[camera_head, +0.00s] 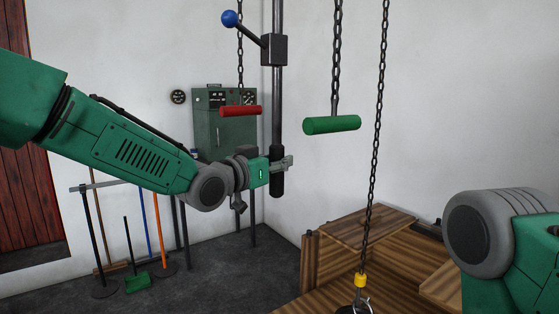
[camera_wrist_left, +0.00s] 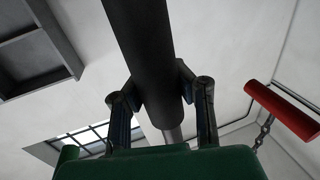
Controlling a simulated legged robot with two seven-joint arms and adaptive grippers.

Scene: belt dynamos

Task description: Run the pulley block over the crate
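A chain with a yellow fitting (camera_head: 360,281) hangs at the lower middle of the head view. Below it are a metal hook (camera_head: 364,302) and a dark rounded piece cut off by the lower edge; I cannot tell whether this is the pulley block. The brown wooden crate (camera_head: 372,228) stands around and behind the hook. My left gripper (camera_head: 283,163) is shut around the black grip (camera_head: 276,186) at the foot of a hanging vertical pole. In the left wrist view the fingers press on both sides of this grip (camera_wrist_left: 146,50). My right gripper is out of view.
A red handle (camera_head: 240,111) and a green handle (camera_head: 331,125) hang on chains. A blue-knobbed lever (camera_head: 230,18) sticks out from a box (camera_head: 274,49) on the pole. A green cabinet (camera_head: 222,132) and a tool rack stand behind. My right arm is at lower right.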

